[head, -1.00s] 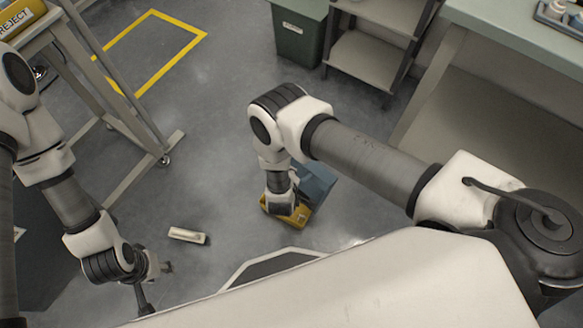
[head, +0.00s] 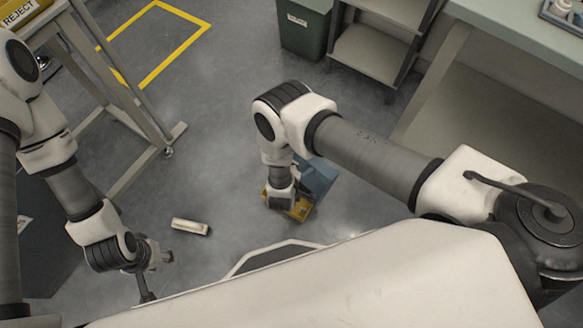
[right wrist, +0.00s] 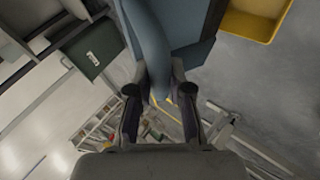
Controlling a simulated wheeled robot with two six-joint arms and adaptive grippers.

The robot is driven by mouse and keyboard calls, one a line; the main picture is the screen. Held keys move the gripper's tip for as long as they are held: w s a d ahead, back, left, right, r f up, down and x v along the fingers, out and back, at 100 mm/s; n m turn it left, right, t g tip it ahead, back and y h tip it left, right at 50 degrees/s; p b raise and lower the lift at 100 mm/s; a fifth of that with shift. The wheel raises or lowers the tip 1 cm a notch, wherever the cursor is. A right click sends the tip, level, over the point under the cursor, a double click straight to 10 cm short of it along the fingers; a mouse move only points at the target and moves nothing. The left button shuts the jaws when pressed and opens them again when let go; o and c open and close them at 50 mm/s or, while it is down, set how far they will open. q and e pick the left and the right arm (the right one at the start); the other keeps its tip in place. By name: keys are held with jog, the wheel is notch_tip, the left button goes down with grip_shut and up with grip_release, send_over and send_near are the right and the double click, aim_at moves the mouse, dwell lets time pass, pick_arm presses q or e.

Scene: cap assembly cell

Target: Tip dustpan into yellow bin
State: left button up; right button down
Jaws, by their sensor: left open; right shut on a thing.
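A blue dustpan (head: 320,178) is held low by my right arm in the head view. In the right wrist view my right gripper (right wrist: 158,90) is shut on its handle, and the pan (right wrist: 185,22) spreads out beyond the fingers. A yellow bin (head: 302,208) shows low down beside the dustpan, partly hidden by my right wrist; it also shows at the upper right of the right wrist view (right wrist: 258,14). Whether the pan is over its opening I cannot tell. My left gripper (head: 166,257) is open and empty at the lower left. The dustpan's contents are hidden.
A pale block-like object (head: 190,227) lies on the floor between my arms. A yellow REJECT container (head: 22,12) sits on a stand at upper left. A dark green bin (head: 304,32), a grey shelf (head: 368,62) and a bench (head: 515,30) stand behind.

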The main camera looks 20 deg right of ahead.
jog(key=shift+w+d+r+p, duration=0.15)
jog(key=shift+r+p, duration=0.1)
jog(key=shift+r, duration=0.2)
jog(key=shift+w+d+r+p, duration=0.15)
jog(key=shift+r+p, duration=0.1)
jog(key=shift+r, duration=0.2)
jog(key=shift+s+a+f+b, duration=0.1)
jog(key=shift+s+f+b, duration=0.1)
jog(key=shift+f+b, duration=0.4)
jog(key=shift+a+f, duration=0.15)
jog(key=shift+f, duration=0.05)
jog(key=shift+w+d+r+p, duration=0.1)
jog(key=shift+d+r+p, duration=0.15)
jog(key=shift+r+p, duration=0.4)
jog(key=shift+a+f+b, duration=0.15)
jog(key=shift+f+b, duration=0.4)
jog(key=shift+b, duration=0.15)
jog(key=shift+a, duration=0.1)
jog(key=shift+d+r+p, duration=0.3)
jog(key=shift+r+p, duration=0.25)
jog(key=shift+r, duration=0.15)
jog(key=shift+a+f+b, duration=0.25)
jog(key=shift+f+b, duration=0.4)
jog(key=shift+f, duration=0.15)
jog(key=shift+s+a+f, duration=0.15)
jog(key=shift+s, duration=0.1)
